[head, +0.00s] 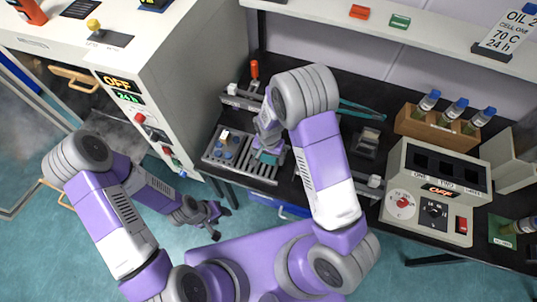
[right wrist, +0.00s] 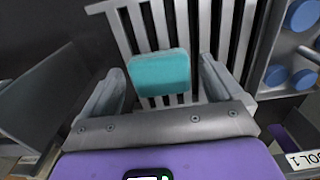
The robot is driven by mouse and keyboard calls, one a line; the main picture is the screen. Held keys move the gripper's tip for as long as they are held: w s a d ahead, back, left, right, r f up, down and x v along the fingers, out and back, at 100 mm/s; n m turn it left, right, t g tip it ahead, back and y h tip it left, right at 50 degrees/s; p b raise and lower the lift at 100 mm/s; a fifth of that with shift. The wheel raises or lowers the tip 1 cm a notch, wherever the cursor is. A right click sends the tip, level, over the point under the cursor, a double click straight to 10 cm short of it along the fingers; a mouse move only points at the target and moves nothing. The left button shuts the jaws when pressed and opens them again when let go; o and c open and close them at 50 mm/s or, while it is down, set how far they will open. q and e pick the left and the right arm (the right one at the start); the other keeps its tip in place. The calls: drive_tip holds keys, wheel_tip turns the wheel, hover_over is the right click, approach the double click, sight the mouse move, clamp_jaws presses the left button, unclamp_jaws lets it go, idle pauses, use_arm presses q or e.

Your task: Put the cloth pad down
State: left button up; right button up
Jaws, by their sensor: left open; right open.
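The cloth pad is a small teal block (right wrist: 160,72) between the fingers of my right gripper (right wrist: 162,85) in the right wrist view. It lies over the pale slats of a slotted rack (right wrist: 226,30), with a small gap to the finger on each side. My right gripper is open. In the head view my right gripper (head: 268,150) is over the slotted rack, and it mostly hides the pad. My left gripper (head: 210,218) is open and empty, low over the floor in front of the bench.
A tray with blue round pieces (head: 222,147) adjoins the rack on its left. Teal tongs (head: 362,112) and a wooden bottle rack (head: 436,130) stand to the right. A control box (head: 432,195) is at the front right. The oven cabinet (head: 165,80) stands left.

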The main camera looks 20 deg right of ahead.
sight(269, 157)
drive_tip(key=shift+r, duration=0.1)
drive_tip(key=shift+r, duration=0.3)
wheel_tip(269, 157, up, 12)
drive_tip(key=p, duration=0.2)
drive_tip(key=shift+f, duration=0.2)
